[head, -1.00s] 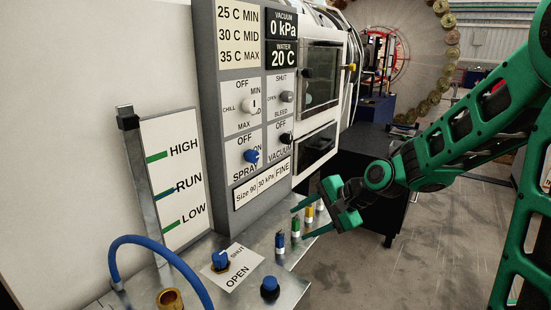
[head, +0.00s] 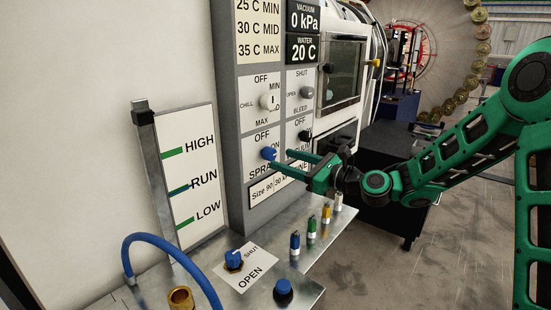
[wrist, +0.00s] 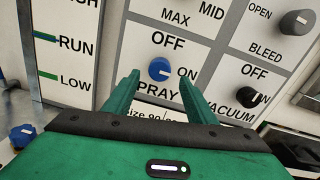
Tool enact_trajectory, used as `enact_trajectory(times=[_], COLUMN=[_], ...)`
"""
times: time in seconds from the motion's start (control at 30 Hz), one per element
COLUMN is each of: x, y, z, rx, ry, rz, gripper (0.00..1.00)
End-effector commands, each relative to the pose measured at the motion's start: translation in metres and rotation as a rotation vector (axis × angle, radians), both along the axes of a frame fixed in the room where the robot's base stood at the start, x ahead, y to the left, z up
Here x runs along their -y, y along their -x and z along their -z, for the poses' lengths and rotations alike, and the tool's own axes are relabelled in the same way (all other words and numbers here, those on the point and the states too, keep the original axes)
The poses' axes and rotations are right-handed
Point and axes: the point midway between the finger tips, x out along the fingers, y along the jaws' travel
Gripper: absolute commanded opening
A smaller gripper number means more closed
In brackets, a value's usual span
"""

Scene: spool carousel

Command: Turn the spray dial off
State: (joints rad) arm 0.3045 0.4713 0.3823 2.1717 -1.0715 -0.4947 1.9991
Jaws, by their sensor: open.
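The blue spray dial (head: 268,153) sits on the grey control panel, with OFF printed above it and ON to its right. In the wrist view the spray dial (wrist: 159,70) shows between and beyond my two green fingers, and its pale mark points toward the right, on the ON side. My gripper (head: 288,162) is open and empty, with its fingers reaching toward the panel just right of and below the dial in the head view. In the wrist view my gripper (wrist: 160,88) has the dial in its gap; I cannot tell whether a finger touches it.
The black vacuum dial (wrist: 252,98), grey bleed dial (wrist: 297,22) and white chill dial (head: 269,101) sit close by. Below, the metal shelf holds a blue valve knob (head: 233,259), a blue hose (head: 165,245) and several coloured pegs. The floor at right is open.

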Motion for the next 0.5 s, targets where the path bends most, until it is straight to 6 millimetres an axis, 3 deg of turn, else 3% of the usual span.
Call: enact_trajectory(times=[0.2,0.5], x=[-0.031,-0.047], y=[-0.020,-0.033], z=[-0.001,-0.001], rx=[0.003,0.002], ry=[0.000,0.001], rz=[-0.003,-0.001], gripper=[0.51,0.51])
